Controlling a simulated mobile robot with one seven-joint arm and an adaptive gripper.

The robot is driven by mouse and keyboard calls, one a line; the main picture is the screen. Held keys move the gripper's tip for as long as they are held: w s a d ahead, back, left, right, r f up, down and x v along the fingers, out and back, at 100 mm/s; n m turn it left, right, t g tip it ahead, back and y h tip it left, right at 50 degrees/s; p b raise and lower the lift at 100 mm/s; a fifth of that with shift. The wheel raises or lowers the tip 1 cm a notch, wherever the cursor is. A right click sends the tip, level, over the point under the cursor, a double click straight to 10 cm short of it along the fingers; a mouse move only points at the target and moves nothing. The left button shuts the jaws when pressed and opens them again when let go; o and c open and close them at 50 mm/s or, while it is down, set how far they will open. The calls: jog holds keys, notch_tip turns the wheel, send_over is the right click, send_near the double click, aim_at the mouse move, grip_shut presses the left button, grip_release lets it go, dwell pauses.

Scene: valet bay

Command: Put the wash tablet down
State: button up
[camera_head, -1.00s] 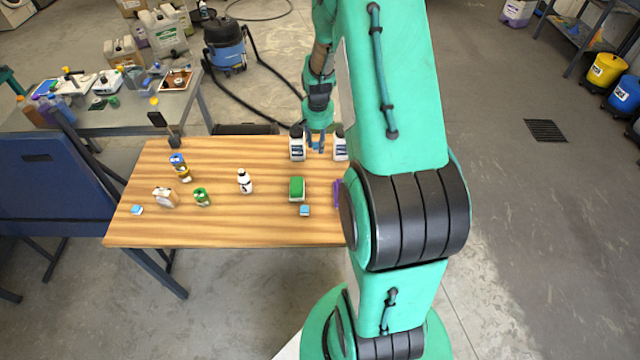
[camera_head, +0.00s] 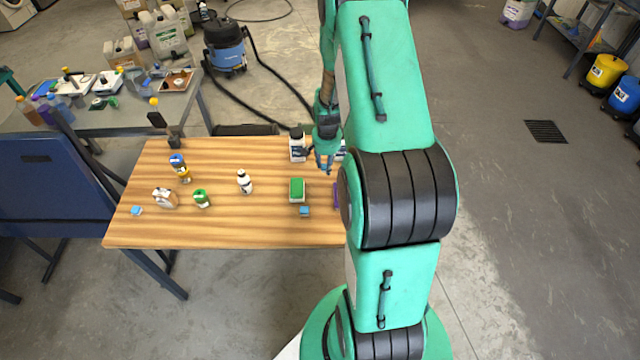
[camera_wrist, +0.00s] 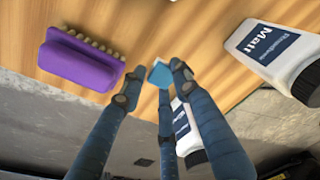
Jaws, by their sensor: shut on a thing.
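The wash tablet (camera_wrist: 160,75), a small blue and white block, sits between the fingertips of my gripper (camera_wrist: 157,74) in the wrist view. My gripper is shut on it. In the head view my gripper (camera_head: 325,167) is over the right part of the wooden table (camera_head: 225,225), fingers pointing down; I cannot make out the tablet there. The wrist view shows bare wood beyond the tablet. Two similar small blue and white blocks lie on the table, one at front centre (camera_head: 304,211) and one at front left (camera_head: 137,210).
A purple brush (camera_wrist: 80,60) lies to one side of my gripper. White bottles (camera_wrist: 275,55) are on the other side; one also shows in the head view (camera_head: 297,150). A green-topped block (camera_head: 297,188) and a white bottle (camera_head: 245,182) stand farther left, with bare wood between.

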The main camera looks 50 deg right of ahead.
jog(key=shift+f, duration=0.1)
dwell(0.3)
jog(key=shift+w+d, duration=0.35)
jog(key=shift+w, duration=0.1)
jog(key=w+d, duration=0.3)
jog(key=w, duration=0.1)
jog(key=w+d+f+b, duration=0.1)
jog(key=w+d, duration=0.2)
jog(key=w, duration=0.1)
jog(key=w+d+b, duration=0.1)
jog(key=w+d, duration=0.2)
jog(key=shift+w+f, duration=0.25)
jog(key=shift+w, duration=0.15)
jog(key=shift+f, duration=0.1)
jog(key=shift+f+b, duration=0.5)
jog(key=shift+f, duration=1.15)
jog(key=shift+f, duration=0.15)
jog(key=o, duration=0.9)
jog(key=shift+o, duration=0.2)
